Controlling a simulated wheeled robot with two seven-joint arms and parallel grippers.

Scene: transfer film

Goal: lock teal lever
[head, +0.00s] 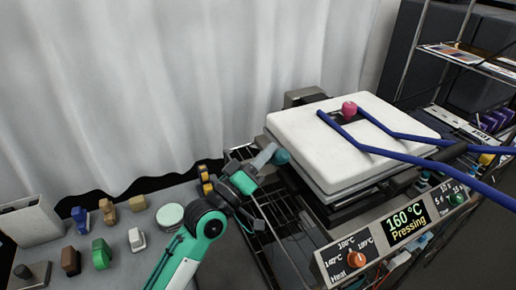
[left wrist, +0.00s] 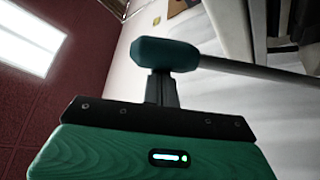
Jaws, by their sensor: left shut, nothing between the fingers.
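The teal lever's rounded knob (head: 281,157) sits at the left side of the white press (head: 300,125). In the left wrist view the teal knob (left wrist: 165,54) caps a grey rod (left wrist: 255,69) that runs off to the right. My left gripper (head: 266,156) is shut and empty, its fingertips right beside the knob. In the left wrist view the shut fingers (left wrist: 161,86) end just at the knob's lower edge; I cannot tell whether they touch it. My right gripper is not in view.
The press's front panel (head: 390,232) reads 160 °C and Pressing, with an orange dial (head: 357,258). Blue bars (head: 400,152) and a pink knob (head: 349,109) are on top. A black wire rack (head: 285,222) lies below. Small coloured blocks (head: 102,252) stand on the left table.

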